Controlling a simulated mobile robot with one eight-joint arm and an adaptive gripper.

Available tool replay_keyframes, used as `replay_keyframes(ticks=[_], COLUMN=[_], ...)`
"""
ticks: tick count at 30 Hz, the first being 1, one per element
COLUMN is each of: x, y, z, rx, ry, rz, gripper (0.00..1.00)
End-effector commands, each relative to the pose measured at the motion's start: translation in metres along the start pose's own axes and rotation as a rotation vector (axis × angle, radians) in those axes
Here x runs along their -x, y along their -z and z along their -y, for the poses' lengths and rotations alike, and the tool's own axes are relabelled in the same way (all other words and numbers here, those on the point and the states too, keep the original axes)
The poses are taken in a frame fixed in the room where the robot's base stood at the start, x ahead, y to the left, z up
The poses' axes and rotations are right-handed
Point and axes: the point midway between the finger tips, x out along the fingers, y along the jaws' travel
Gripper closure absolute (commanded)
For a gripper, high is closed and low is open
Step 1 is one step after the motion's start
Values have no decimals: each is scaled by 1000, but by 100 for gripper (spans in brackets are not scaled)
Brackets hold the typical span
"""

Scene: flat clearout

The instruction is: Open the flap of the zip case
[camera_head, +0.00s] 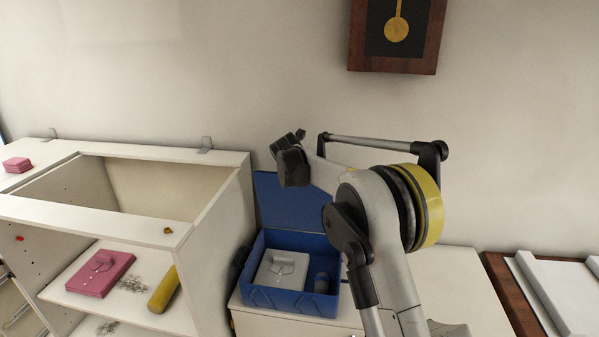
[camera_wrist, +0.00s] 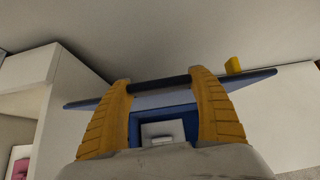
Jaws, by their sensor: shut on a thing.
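The zip case (camera_head: 290,303) is a blue open-topped box on a white cabinet top. Its blue flap (camera_head: 287,205) stands raised along the back, partly hidden by my arm in the head view. The flap (camera_wrist: 250,82) reaches out past both fingers. The fingertips are not clear in the head view.
An open white cabinet (camera_head: 215,225) stands close on the left, with a pink box (camera_head: 101,273) and a yellow cylinder (camera_head: 163,290) on its shelf. A clock (camera_head: 397,35) hangs on the wall behind. A brown-edged surface (camera_head: 515,290) is at right.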

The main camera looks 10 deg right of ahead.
Motion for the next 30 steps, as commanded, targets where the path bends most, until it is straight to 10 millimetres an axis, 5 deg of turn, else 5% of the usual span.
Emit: replay_keyframes(ticks=[4, 5, 7, 20, 30], x=[0, 0, 0, 11, 84], y=[0, 0, 0, 0, 0], z=[0, 0, 0, -1, -1], rx=[0, 0, 0, 0, 1], ry=[-1, -1, -1, -1, -1], rz=[1, 1, 1, 0, 0], gripper=[71, 27, 6, 6, 6])
